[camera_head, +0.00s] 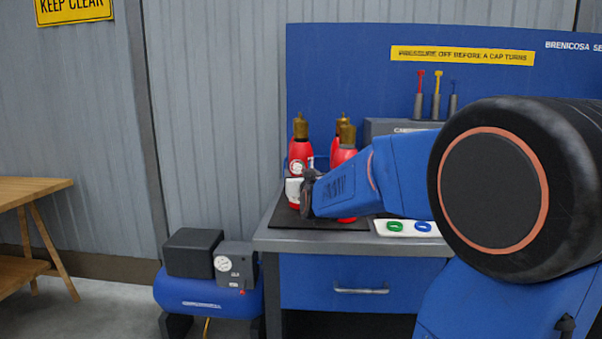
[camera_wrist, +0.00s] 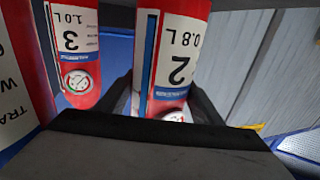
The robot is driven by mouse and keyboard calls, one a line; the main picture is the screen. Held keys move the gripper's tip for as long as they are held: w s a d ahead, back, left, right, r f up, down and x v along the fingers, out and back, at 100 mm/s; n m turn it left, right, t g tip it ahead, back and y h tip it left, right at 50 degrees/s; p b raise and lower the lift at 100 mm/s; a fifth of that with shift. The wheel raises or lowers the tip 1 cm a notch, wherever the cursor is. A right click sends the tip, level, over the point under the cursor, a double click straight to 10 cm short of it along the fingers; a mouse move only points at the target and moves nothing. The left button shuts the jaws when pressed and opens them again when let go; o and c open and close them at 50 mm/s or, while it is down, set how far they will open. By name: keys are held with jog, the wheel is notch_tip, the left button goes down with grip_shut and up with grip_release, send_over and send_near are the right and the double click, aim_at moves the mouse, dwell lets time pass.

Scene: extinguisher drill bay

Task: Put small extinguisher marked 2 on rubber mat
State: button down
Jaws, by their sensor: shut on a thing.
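The small extinguisher marked 2 (camera_wrist: 180,60) is red with a white 0.8 L label and shows upside down in the wrist view. My gripper (camera_wrist: 160,104) is shut around its body. In the head view my gripper (camera_head: 308,190) reaches in from the right and partly covers the leftmost red extinguisher (camera_head: 299,153), which appears to be the held one and looks upright. The black rubber mat (camera_head: 300,222) lies on the bench's left end, below it. I cannot tell whether its base touches the mat.
An extinguisher marked 3 (camera_wrist: 80,45), 1.0 L, stands close beside the held one. Another red one with a white label (camera_wrist: 12,95) is at the far left. A white tray (camera_head: 408,234) with green and blue rings lies right of the mat. A blue compressor (camera_head: 208,297) stands left of the bench.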

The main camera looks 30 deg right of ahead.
jog(key=shift+r, duration=0.1)
jog(key=c, duration=0.5)
grip_release()
jog(key=shift+c, duration=0.2)
jog(key=shift+s, duration=0.15)
jog(key=v, duration=1.1)
jog(key=shift+s+a, duration=0.2)
jog(key=shift+s, duration=0.15)
